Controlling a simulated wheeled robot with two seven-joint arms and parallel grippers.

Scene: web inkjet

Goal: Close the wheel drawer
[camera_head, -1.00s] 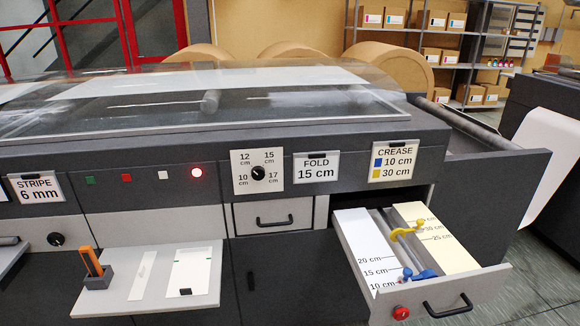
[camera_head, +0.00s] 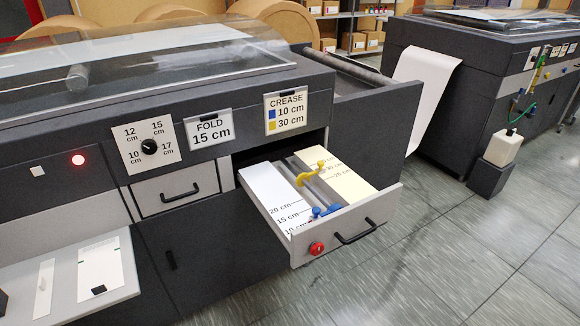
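The wheel drawer (camera_head: 371,225) is pulled out from the dark machine below the CREASE sign (camera_head: 286,110). Its grey front has a black bar handle (camera_head: 356,231) and a red round knob (camera_head: 317,248). Inside are white and cream scales with cm marks, rails between them, a yellow wheel piece (camera_head: 312,171) and a blue wheel piece (camera_head: 325,211). The yellow piece is near the 30 cm mark; the blue one is near the front, by the 15 and 10 cm marks. Neither of my grippers shows.
A small closed drawer (camera_head: 178,190) sits to the left, and a grey shelf (camera_head: 121,283) juts out at lower left. Another machine (camera_head: 465,120) with a white container (camera_head: 502,148) stands at right. The tiled floor (camera_head: 440,260) in front of the drawer is clear.

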